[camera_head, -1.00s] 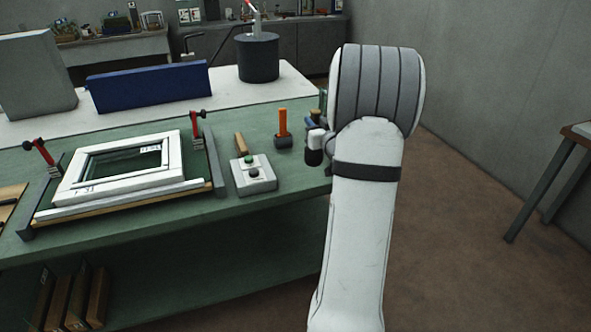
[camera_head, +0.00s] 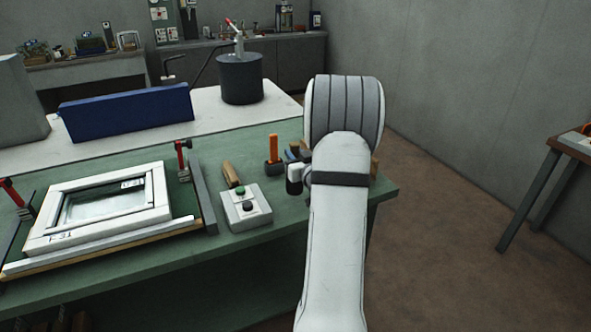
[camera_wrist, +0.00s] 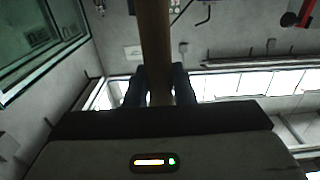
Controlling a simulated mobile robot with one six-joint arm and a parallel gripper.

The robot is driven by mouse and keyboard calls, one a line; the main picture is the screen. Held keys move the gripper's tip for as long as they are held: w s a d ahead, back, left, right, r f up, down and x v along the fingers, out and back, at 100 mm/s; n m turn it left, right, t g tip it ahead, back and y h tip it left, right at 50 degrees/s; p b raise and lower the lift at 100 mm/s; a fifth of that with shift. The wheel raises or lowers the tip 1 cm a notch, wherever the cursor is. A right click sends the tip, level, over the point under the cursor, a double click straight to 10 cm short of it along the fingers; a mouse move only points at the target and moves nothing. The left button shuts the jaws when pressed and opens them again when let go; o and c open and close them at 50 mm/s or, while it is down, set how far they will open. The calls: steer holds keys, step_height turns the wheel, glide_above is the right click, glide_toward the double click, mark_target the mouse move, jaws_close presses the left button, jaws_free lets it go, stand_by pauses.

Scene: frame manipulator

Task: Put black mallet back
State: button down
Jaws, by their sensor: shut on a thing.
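My gripper (camera_wrist: 159,82) is shut on a brown wooden handle (camera_wrist: 154,35) in the wrist view. The handle runs upward out of the picture, and any head on it is hidden, so I cannot tell whether it is the black mallet. In the head view, my arm hides most of the gripper near the bench's right end. A tool with an orange handle (camera_head: 273,148) and a dark head stands upright on the green bench (camera_head: 150,262), just left of my wrist.
A grey button box (camera_head: 245,207) is on the bench, with a brown wooden handle (camera_head: 231,174) behind it. A white window frame (camera_head: 100,228) lies in a clamping fixture to the left. A blue block (camera_head: 125,112) and dark cylinder (camera_head: 241,80) stand behind. A side table (camera_head: 560,150) is at right.

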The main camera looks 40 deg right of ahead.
step_height(320, 180, down, 4)
steer(key=shift+f, duration=0.15)
stand_by(0.3)
steer(key=shift+f, duration=0.1)
steer(key=c, duration=1.2)
jaws_free()
steer(key=shift+s, duration=0.1)
steer(key=shift+c, duration=0.2)
steer(key=shift+r, duration=0.2)
